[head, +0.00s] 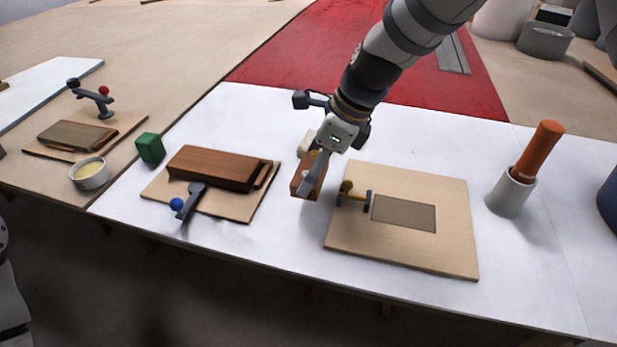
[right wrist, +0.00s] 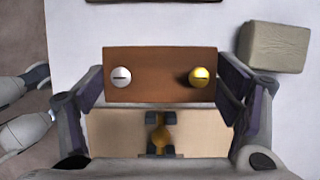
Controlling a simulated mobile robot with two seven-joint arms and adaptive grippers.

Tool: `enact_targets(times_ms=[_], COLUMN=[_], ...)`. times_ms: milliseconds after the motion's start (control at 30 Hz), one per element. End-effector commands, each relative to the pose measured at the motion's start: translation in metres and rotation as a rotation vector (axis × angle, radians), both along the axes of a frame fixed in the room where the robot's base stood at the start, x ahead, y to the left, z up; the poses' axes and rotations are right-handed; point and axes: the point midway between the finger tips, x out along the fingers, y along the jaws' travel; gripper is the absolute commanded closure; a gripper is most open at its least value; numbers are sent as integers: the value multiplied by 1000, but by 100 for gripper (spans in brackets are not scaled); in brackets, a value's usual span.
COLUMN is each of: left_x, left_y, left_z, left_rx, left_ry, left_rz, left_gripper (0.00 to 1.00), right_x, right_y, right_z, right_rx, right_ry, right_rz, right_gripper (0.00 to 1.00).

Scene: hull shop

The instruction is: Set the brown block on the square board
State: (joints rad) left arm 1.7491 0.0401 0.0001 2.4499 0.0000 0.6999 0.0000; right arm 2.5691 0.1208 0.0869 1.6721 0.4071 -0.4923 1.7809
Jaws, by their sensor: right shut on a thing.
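The brown block (head: 295,182) is held in my right gripper (head: 314,172), left of the square board (head: 385,250) in the head view. The right wrist view shows the block (right wrist: 138,64) between both fingers, with a white and a yellow round screw head on its face. Its height above the table is hard to tell. The pale board has a darker rectangle (head: 403,213) on it. My left gripper is out of view.
A second board with a brown block (head: 215,167) and a blue-knobbed clamp (head: 188,200) lies to the left. A pale block (head: 306,143) sits behind the held block. A grey cup with an orange stick (head: 538,150) stands right.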

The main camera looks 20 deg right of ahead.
Motion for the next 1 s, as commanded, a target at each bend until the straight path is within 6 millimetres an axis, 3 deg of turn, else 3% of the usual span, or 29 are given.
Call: enact_targets(times_ms=[233, 367, 700, 733, 800, 1000], left_x=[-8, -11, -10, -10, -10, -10], left_y=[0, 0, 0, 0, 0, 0], left_z=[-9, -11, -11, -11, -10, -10], left_rx=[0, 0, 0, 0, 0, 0], left_ry=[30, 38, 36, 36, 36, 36], left_rz=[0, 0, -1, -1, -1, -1], left_gripper=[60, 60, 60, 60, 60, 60], right_x=[18, 17, 17, 17, 17, 17], right_y=[-4, -4, -4, -4, -4, -4], right_z=[-25, -48, -50, -51, -50, -50], right_rx=[1, 2, 1, 0, 1, 1], right_ry=[0, -2, -8, -7, -8, -8], right_rz=[0, 0, 1, 1, 2, 2], right_gripper=[48, 48, 48, 15, 0, 0])
